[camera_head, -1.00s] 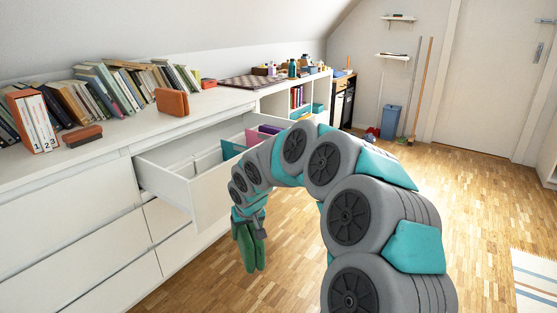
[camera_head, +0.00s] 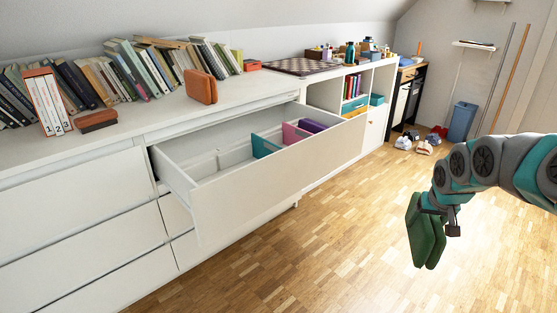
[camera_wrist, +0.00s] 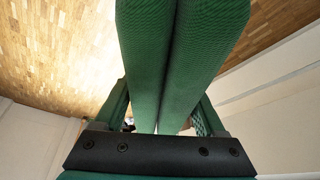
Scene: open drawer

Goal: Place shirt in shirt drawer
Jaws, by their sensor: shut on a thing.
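The open drawer (camera_head: 262,188) is pulled out from the white dresser at the centre of the head view. Inside it, a teal folded item (camera_head: 264,146), a pink one (camera_head: 294,134) and a purple one (camera_head: 313,126) stand toward the right. The drawer's left part shows pale dividers or contents, hard to tell.
The dresser top (camera_head: 240,95) carries books, an orange box (camera_head: 200,87), a brown box (camera_head: 96,121) and a chessboard (camera_head: 300,66). Shoes (camera_head: 424,147) and a blue bin (camera_head: 461,121) stand at the back right. The wooden floor before the drawer is clear.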

